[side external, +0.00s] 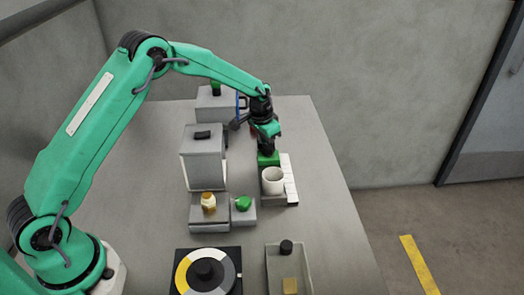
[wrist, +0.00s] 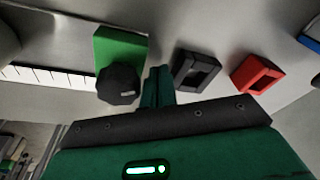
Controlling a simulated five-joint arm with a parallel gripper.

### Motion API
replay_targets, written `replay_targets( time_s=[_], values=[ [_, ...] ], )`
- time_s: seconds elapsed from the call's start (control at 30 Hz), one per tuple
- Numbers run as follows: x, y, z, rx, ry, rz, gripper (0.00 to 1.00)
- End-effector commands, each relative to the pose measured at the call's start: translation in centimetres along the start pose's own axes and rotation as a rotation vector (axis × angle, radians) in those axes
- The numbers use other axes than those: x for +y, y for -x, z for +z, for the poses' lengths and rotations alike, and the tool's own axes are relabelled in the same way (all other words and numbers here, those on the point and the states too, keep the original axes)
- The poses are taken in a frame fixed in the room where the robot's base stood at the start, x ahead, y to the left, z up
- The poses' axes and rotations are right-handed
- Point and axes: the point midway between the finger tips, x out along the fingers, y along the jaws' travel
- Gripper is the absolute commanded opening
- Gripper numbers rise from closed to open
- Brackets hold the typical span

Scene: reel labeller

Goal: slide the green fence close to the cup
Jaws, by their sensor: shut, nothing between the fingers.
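The green fence (side external: 268,159) stands just behind the white cup (side external: 273,181) in the side view, beside a white ruler strip (side external: 290,180). In the wrist view the green fence (wrist: 117,44) carries a dark knob (wrist: 121,84). The rounded grey shape at the left edge (wrist: 6,42) seems to be the cup, mostly cut off. My gripper (wrist: 159,72) is shut and empty, with its fingertips right beside the fence and knob. I cannot tell whether they touch. In the side view my gripper (side external: 268,149) hides part of the fence.
In the wrist view a black holed block (wrist: 195,70) and a red one (wrist: 257,75) lie right of my fingers. In the side view a grey box (side external: 204,160), a green button (side external: 243,203), a dial (side external: 206,272) and a tray (side external: 271,262) stand nearby.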

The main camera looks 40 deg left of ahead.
Motion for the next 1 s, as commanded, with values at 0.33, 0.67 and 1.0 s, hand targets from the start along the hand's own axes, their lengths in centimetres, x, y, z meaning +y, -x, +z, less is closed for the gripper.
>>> replay_targets(
  time_s=[0.33, 0.67, 1.0],
  values=[
    [0.0, -0.8, 0.2, -0.001, 0.000, 0.000, 0.00],
    [0.1, -1.1, 0.2, -0.001, 0.000, 0.000, 0.00],
    [0.0, -0.6, 0.1, 0.000, 0.000, 0.000, 0.00]
  ],
)
